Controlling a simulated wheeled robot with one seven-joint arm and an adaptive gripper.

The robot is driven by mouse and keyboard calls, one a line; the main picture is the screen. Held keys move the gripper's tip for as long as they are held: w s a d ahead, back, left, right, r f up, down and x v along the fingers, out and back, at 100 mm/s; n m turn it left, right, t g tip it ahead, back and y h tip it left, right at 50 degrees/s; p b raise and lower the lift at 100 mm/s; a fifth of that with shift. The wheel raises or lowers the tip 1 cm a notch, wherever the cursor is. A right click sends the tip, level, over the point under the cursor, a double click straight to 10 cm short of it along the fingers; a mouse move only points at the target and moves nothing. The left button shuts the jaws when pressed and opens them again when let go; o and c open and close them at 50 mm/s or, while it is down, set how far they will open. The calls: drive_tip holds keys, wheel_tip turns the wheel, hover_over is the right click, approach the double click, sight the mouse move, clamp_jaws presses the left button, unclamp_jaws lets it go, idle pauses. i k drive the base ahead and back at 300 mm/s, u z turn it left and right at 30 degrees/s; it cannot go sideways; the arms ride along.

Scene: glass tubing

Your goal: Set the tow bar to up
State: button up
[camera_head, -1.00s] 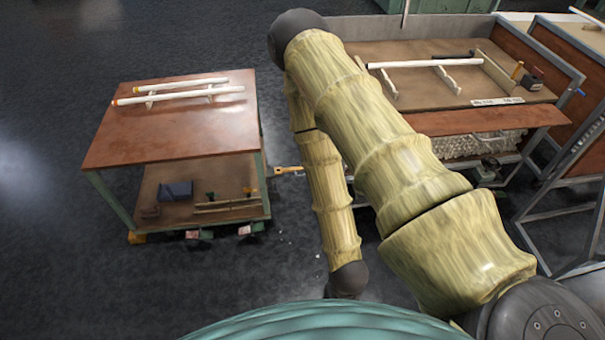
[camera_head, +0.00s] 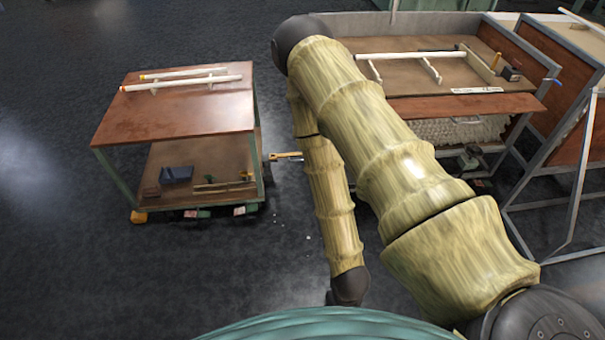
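The tow bar (camera_head: 286,156) is a short yellow-ended bar at the right side of the low wooden cart (camera_head: 175,110). It sticks out roughly level to the right, low above the floor, and its far end runs behind my arm. I cannot tell its exact tilt. The cart has a red-brown top, a lower shelf and green legs. My arm folds down in front of the scene, to the right of the tow bar. My gripper is not visible; the arm's lowest visible part is a dark joint near the bottom middle.
White tubes (camera_head: 182,84) lie on supports on the cart top. A workbench (camera_head: 497,104) with another tube (camera_head: 410,56) stands behind my arm at right. A grey-framed panel stand (camera_head: 573,160) is at far right. Dark floor (camera_head: 60,260) is open at left and in front.

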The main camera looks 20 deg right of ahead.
sight(295, 154)
drive_tip(key=u, duration=0.5)
drive_tip(key=i, duration=1.2)
drive_tip(key=z, duration=0.6)
